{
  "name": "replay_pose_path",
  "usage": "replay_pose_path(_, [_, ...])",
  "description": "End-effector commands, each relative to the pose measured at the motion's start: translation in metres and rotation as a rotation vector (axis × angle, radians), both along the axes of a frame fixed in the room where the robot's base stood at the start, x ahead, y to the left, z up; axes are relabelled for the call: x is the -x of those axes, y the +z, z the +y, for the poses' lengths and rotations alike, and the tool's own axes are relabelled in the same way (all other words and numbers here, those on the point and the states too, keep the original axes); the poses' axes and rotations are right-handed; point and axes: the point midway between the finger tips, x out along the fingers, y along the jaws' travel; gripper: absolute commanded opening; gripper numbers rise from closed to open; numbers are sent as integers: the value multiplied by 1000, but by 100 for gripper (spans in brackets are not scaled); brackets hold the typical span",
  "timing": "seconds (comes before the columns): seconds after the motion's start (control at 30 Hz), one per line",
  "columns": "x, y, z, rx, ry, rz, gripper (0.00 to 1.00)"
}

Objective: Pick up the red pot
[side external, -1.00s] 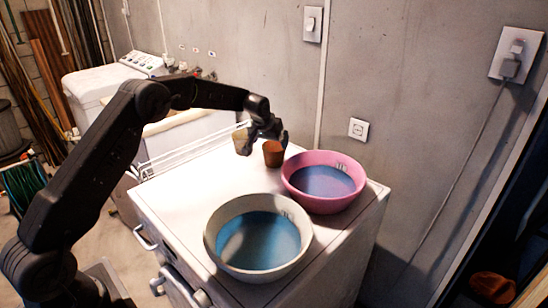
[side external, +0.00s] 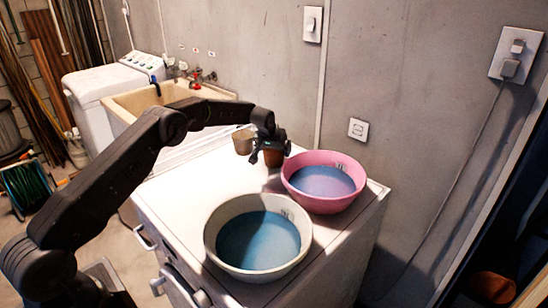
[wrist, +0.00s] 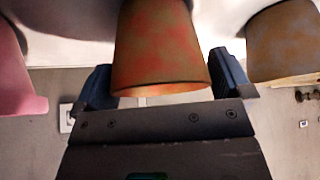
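The red pot (side external: 273,160), a small reddish-orange tapered pot, stands on the white machine top beside the pink basin. In the wrist view the pot (wrist: 160,50) fills the top middle, its wide end towards my gripper. My gripper (side external: 271,153) is at the pot, with a finger on either side of it. In the wrist view my gripper (wrist: 165,85) is open around the pot, its fingers close to the pot's sides. Whether either finger touches is hard to tell. The gripper hides part of the pot in the side view.
A tan pot (side external: 242,142) stands just left of the red pot; it also shows in the wrist view (wrist: 285,42). The pink basin (side external: 345,204) is close on the right. A pale basin (side external: 214,240) stands in front. A wall rises behind.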

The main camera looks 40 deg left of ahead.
Motion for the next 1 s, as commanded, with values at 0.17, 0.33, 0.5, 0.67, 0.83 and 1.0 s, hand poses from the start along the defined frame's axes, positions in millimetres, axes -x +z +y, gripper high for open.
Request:
replay_pose_path(0.17, [0, 0, 0, 0, 0, 0, 80])
replay_pose_path(0.33, [0, 0, 0, 0, 0, 0, 64])
replay_pose_path(0.5, [0, 1, 0, 0, 0, -1, 61])
replay_pose_path(0.67, [0, 3, 0, 0, 0, -1, 61])
replay_pose_path(0.83, [0, 17, 0, 0, 0, -3, 61])
replay_pose_path(1.0, [-1, 44, 0, 0, -1, -5, 61])
